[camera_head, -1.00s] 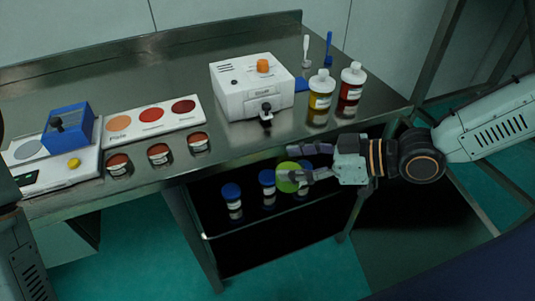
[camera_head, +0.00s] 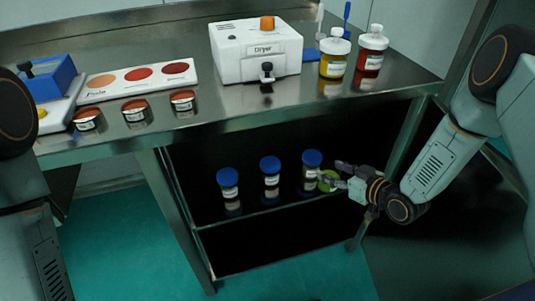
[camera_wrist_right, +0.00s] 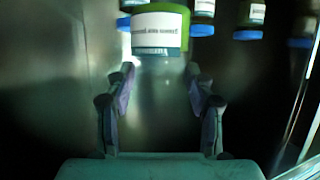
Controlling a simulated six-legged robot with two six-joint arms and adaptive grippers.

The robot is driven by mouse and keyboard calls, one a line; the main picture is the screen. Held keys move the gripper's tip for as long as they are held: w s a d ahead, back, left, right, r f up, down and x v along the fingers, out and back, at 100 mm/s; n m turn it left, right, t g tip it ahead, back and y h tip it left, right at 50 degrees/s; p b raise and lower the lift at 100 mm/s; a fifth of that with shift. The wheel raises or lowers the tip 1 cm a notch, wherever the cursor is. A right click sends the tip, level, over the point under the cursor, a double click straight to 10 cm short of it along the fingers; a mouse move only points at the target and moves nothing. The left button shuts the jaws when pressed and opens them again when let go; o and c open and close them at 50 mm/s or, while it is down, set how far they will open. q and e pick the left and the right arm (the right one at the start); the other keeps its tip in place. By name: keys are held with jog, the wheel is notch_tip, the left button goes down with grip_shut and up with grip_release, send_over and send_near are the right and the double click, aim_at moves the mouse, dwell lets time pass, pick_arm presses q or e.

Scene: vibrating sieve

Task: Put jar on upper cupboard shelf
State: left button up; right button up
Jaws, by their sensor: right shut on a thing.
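I cannot tell whether the jar touches the shelf. The upper cupboard shelf (camera_head: 265,214) is dark, with a pale front edge. My left gripper is out of view.
Three blue-lidded jars stand on the shelf: left (camera_head: 228,185), middle (camera_head: 271,175) and right (camera_head: 312,165), the last close to the green jar. The steel tabletop (camera_head: 180,45) overhangs them. A table leg (camera_head: 405,135) stands near my right arm.

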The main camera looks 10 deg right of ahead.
aim_at(335, 166)
jog(key=shift+m+t+h, duration=0.3)
jog(key=shift+m+h, duration=0.4)
jog(key=shift+h, duration=0.1)
jog(key=w, duration=0.1)
jog(key=w+d+f, duration=0.1)
jog(key=w+d+b, duration=0.1)
jog(key=shift+w+f, duration=0.35)
jog(key=shift+f, duration=0.05)
jog(key=w+d+r+m+h+b, duration=0.1)
jog(key=w+d+r+m+h, duration=0.35)
jog(key=w+d+h, duration=0.2)
jog(key=shift+m, duration=0.45)
jog(key=f+b, duration=0.1)
jog(key=f, duration=0.2)
jog(key=f+b, duration=0.2)
jog(key=f, duration=0.2)
jog(key=d+f+b, duration=0.1)
jog(key=f+b, duration=0.1)
jog(key=f, duration=0.2)
jog(key=shift+w+f, duration=0.15)
jog(key=shift+w, duration=0.2)
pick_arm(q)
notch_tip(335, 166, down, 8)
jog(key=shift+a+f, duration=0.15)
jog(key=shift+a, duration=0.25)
pick_arm(e)
jog(key=shift+r, duration=0.2)
jog(key=shift+s, duration=0.1)
